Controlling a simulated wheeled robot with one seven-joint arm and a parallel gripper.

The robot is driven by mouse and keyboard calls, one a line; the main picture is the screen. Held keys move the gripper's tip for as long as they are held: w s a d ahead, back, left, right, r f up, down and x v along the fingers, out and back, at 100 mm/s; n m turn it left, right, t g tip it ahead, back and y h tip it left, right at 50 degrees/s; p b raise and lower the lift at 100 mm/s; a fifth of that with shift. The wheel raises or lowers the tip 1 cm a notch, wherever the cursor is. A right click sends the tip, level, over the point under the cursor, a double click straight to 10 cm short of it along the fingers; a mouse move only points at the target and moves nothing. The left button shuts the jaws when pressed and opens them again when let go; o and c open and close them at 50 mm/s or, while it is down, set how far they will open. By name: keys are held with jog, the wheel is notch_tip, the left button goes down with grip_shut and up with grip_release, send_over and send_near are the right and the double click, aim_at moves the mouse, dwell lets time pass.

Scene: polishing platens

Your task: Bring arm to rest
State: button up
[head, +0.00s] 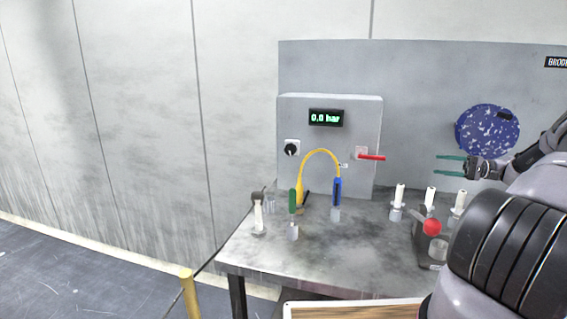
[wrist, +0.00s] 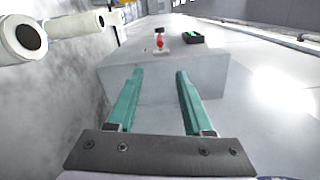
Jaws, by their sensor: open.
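My gripper (head: 452,164) is at the right in the head view, at the end of my arm, above the right part of the table. Its two teal fingers are apart, with nothing between them. In the wrist view my gripper (wrist: 158,76) shows the same two open fingers, pointing toward the grey control box (wrist: 205,72). In the head view the grey control box (head: 330,170) stands at the back of the table, left of the fingers. The fingers look clear of it. It carries a display reading 0.0 bar (head: 326,118) and a red lever (head: 371,157).
The grey table (head: 340,250) holds a yellow hose (head: 320,152), a green-handled tool (head: 293,206), several white-topped cylinders (head: 399,195) and a red-knobbed device (head: 431,227). A blue speckled disc (head: 487,131) is on the back panel behind my gripper. A yellow post (head: 188,292) stands front left.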

jog(key=s+a+r+n+g+h, duration=0.1)
jog(key=s+a+r+g+h, duration=0.3)
jog(key=a+r, duration=0.6)
jog(key=s+a+r+n+g+h, duration=0.1)
jog(key=s+a+r+h, duration=0.4)
jog(key=a, duration=0.9)
jog(key=s+a+r+t+h, duration=0.2)
jog(key=s+r, duration=0.1)
jog(key=s, duration=0.5)
jog(key=s+a+r+t+h, duration=0.2)
jog(key=s+r, duration=0.1)
jog(key=s, duration=0.5)
jog(key=s+a+r+t+h, duration=0.2)
jog(key=s+a+r+t, duration=0.1)
jog(key=s, duration=0.5)
jog(key=shift+r+m, duration=0.4)
jog(key=shift+r, duration=0.05)
